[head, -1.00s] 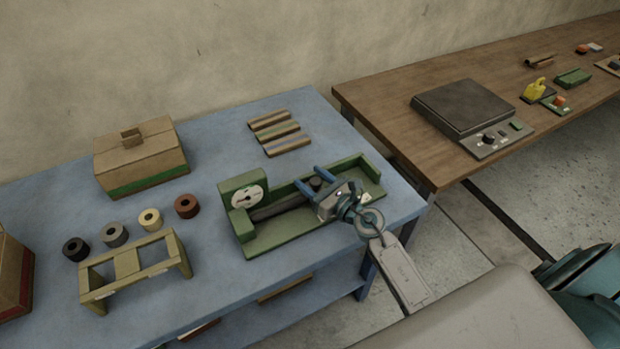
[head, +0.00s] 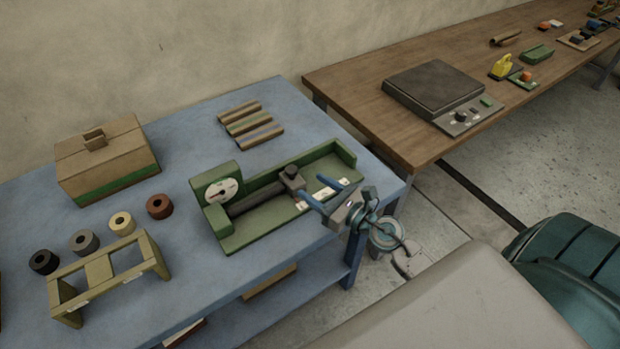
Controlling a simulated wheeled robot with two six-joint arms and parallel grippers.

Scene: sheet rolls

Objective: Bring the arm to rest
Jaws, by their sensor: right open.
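My right gripper (head: 326,190) is open, with its two blue fingers spread and nothing between them. It hangs at the front right edge of the green fixture (head: 268,226) on the blue table. The fixture has a round dial (head: 221,191) at its left end. A dark roll with a grey block (head: 292,179) at its right end lies in the fixture, apart from the fingers. My left gripper is not in view.
A brown bench (head: 365,97) with a dark scale (head: 433,87) stands to the right. Grey floor shows between them.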

